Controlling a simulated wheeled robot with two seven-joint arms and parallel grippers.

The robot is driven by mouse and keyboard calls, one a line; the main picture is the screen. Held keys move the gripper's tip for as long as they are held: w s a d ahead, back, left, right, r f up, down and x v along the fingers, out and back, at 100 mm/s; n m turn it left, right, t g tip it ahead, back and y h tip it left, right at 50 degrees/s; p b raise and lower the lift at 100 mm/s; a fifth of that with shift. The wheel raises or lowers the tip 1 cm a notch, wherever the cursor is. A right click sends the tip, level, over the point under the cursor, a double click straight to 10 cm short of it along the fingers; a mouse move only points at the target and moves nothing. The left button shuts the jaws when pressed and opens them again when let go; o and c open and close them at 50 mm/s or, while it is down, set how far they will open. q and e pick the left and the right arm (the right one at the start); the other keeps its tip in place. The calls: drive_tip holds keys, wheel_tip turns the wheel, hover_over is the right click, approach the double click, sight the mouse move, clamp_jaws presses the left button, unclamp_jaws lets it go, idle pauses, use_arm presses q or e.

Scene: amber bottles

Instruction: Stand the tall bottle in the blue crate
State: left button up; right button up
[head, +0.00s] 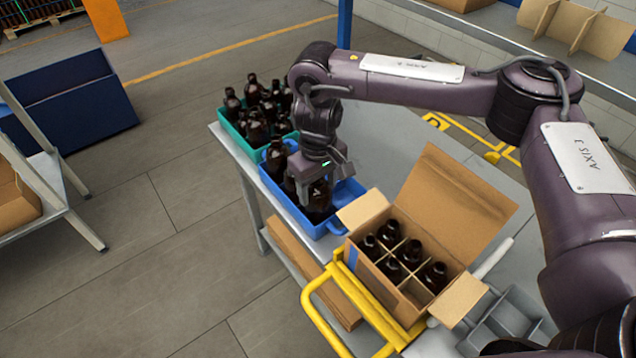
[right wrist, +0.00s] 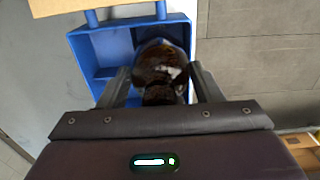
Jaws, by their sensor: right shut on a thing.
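My right gripper (head: 312,180) is shut on a dark amber bottle (head: 318,198), which is upright between the fingers at the near end of the blue crate (head: 334,227). In the right wrist view the fingers (right wrist: 160,88) flank the bottle (right wrist: 162,62), and the crate (right wrist: 84,48) lies around and below it. I cannot tell whether the bottle's base touches the crate floor. Another amber bottle (head: 277,156) stands in the far part of the crate, with one more partly hidden behind the gripper. My left gripper is not in view.
A green crate (head: 238,138) full of amber bottles adjoins the blue crate. An open cardboard box (head: 372,275) with dividers and several bottles stands on the near side. A yellow handle (head: 322,300) and a grey tray (head: 508,318) are nearby.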

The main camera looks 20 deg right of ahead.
drive_tip(key=shift+f, duration=0.55)
drive_tip(key=o, duration=1.5)
drive_tip(key=shift+c, duration=0.2)
wheel_tip(320, 180, up, 8)
drive_tip(key=shift+f, duration=0.1)
drive_tip(key=shift+s+f, duration=0.1)
